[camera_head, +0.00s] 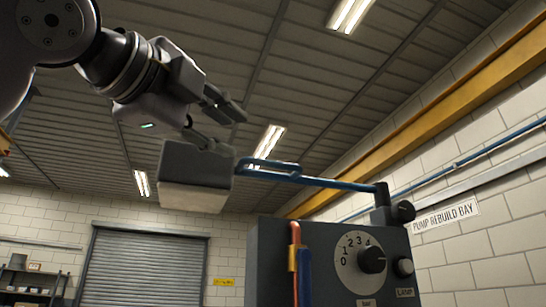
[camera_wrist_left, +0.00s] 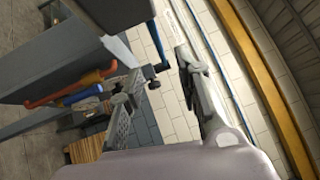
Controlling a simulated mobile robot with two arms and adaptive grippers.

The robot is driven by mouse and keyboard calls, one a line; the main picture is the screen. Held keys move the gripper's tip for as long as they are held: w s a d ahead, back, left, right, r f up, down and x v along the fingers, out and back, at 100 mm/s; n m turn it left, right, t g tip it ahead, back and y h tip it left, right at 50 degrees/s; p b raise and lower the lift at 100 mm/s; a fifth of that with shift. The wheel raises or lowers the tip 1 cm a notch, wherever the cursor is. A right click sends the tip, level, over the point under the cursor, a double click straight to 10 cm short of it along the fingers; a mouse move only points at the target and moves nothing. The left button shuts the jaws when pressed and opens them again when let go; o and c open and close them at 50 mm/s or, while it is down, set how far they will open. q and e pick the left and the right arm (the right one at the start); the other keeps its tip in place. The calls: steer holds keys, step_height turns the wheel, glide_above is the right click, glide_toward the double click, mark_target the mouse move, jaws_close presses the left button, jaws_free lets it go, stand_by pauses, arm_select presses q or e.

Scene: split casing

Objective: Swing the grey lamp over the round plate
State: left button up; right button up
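The grey lamp (camera_head: 196,166) is a box-shaped head with a pale underside, at the end of a blue swing arm (camera_head: 325,182). The arm runs to a dark post (camera_head: 383,205) on top of a dark panel. My left gripper (camera_head: 228,130) is just above the lamp head's right end, fingers apart. Its lower finger is close to the lamp's top; I cannot tell whether it touches. The left wrist view also shows the fingers spread with nothing clearly between them. A round pale plate (camera_head: 345,273) with numbers and a black knob is on the panel, right of and below the lamp. My right gripper is not visible.
The dark panel (camera_head: 272,250) carries a copper pipe (camera_head: 295,234) and a blue part at its left. A brick wall with a yellow beam (camera_head: 430,115) runs along the right. A roller shutter (camera_head: 145,265) is behind. The space left of the lamp looks clear.

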arm_select(q)
steer(key=p, duration=0.2)
glide_toward(272, 164)
steer(key=p+x, duration=0.2)
steer(key=x, duration=0.3)
steer(key=p+x, duration=0.1)
steer(key=x, duration=0.4)
steer(key=shift+a+r+p, duration=0.1)
steer(key=shift+r+p, duration=0.1)
steer(key=shift+p, duration=0.15)
steer(key=shift+w+d+f, duration=0.1)
steer(key=shift+w+d, duration=0.15)
steer(key=shift+w, duration=0.2)
steer(key=shift+s, duration=0.15)
steer(key=shift+c, duration=0.6)
steer(key=c, duration=0.4)
jaws_close()
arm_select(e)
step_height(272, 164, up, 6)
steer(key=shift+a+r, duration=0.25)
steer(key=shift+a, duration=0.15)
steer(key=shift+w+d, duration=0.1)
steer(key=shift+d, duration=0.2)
